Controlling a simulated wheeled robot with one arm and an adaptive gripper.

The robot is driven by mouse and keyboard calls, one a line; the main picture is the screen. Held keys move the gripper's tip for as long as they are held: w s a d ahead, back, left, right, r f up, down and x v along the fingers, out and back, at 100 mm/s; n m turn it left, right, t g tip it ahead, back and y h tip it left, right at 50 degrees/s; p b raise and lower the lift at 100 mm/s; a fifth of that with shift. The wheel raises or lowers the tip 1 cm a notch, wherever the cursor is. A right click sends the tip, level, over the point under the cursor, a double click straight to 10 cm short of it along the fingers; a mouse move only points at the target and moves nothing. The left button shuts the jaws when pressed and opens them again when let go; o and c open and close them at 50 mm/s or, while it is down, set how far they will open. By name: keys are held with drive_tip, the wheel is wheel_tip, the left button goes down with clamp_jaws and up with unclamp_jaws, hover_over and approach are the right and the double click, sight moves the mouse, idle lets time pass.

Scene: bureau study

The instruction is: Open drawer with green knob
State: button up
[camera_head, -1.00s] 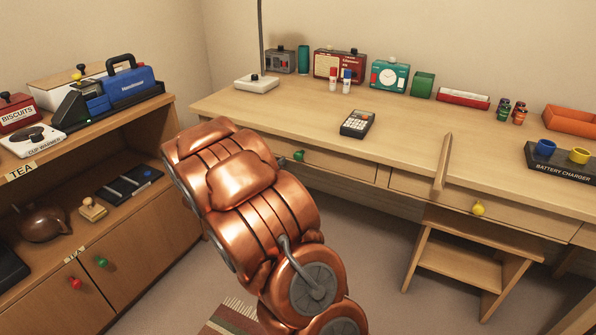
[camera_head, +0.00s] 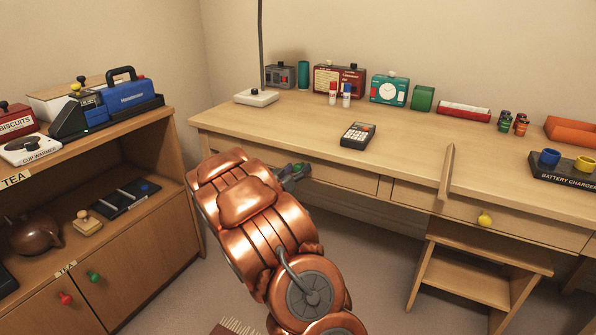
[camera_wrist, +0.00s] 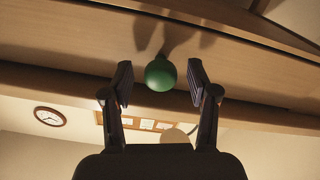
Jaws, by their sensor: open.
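The green knob (camera_wrist: 160,74) is on the front of a wooden desk drawer (camera_wrist: 80,40). In the wrist view it sits between the two open fingers of my gripper (camera_wrist: 161,84), with a gap on each side. In the head view my gripper (camera_head: 293,172) is at the left drawer front (camera_head: 345,177) of the desk, mostly behind my copper arm. The knob is hard to make out there. The drawer front looks flush with the desk.
A second desk drawer has a yellow knob (camera_head: 484,219). A wooden stool (camera_head: 470,275) stands below it. A calculator (camera_head: 357,135) lies on the desk above the left drawer. At left, the cabinet (camera_head: 130,285) has red and green door knobs.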

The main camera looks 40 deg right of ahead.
drive_tip(key=shift+w+d, duration=0.2)
drive_tip(key=shift+d, duration=0.3)
clamp_jaws()
idle(0.3)
